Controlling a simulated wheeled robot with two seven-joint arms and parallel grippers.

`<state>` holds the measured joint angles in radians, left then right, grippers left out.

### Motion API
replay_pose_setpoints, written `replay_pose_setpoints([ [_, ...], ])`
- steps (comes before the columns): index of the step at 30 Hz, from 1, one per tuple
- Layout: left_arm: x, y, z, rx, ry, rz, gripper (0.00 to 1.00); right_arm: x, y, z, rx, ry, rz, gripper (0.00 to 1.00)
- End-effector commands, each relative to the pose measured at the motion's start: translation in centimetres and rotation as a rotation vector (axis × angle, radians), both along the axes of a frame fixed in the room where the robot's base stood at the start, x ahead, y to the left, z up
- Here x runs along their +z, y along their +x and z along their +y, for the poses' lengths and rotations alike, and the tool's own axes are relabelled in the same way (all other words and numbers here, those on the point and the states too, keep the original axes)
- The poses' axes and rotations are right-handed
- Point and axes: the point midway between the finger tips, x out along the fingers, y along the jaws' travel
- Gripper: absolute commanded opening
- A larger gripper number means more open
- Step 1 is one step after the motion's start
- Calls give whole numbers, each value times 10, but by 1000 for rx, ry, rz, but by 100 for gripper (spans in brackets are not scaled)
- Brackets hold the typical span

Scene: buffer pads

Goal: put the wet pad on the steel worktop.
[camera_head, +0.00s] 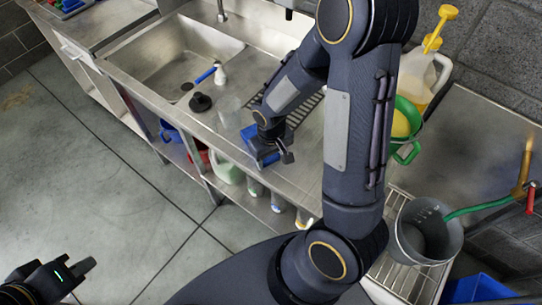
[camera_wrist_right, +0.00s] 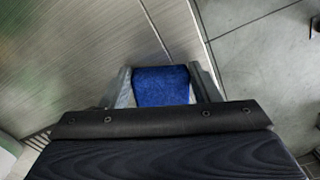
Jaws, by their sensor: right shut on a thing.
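The blue pad (camera_head: 251,139) is between the fingers of my right gripper (camera_head: 274,146) and also shows in the right wrist view (camera_wrist_right: 162,87). My right gripper, seen there too (camera_wrist_right: 163,88), is shut on it. The pad is at the front edge of the steel worktop (camera_head: 311,160), whose brushed surface fills the left of the wrist view (camera_wrist_right: 85,55). I cannot tell whether the pad touches the worktop. My left gripper (camera_head: 80,272) is at the lower left over the floor, away from the worktop. Its finger opening is unclear.
A sink basin (camera_head: 188,55) with a blue-handled brush (camera_head: 207,74) and black plunger-like item (camera_head: 200,102) lies left. A grey bucket (camera_head: 428,228), green bucket (camera_head: 408,152) and yellow-pump jug (camera_head: 418,75) stand right. Bottles stand on the lower shelf. My right arm hides part of the worktop.

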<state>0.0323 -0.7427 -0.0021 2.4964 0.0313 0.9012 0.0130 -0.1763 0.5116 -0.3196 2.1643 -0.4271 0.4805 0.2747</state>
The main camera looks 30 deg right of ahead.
Motion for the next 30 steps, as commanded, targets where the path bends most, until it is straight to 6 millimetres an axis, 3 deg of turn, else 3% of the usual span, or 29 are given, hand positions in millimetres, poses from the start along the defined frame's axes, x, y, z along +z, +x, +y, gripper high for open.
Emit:
replay_pose_setpoints([
  [5, -5, 0, 0, 0, 0, 0, 0, -5, 0, 0, 0, 0, 0, 33],
  [6, -4, 0, 0, 0, 0, 0, 0, -3, 0, 0, 0, 0, 0, 60],
  [10, -3, 0, 0, 0, 0, 0, 0, -3, 0, 0, 0, 0, 0, 77],
  [22, 1, 0, 0, 0, 0, 0, 0, 5, 1, 0, 0, 0, -2, 78],
  [30, 2, 0, 0, 0, 0, 0, 0, 58, 2, 0, -1, 1, -10, 78],
])
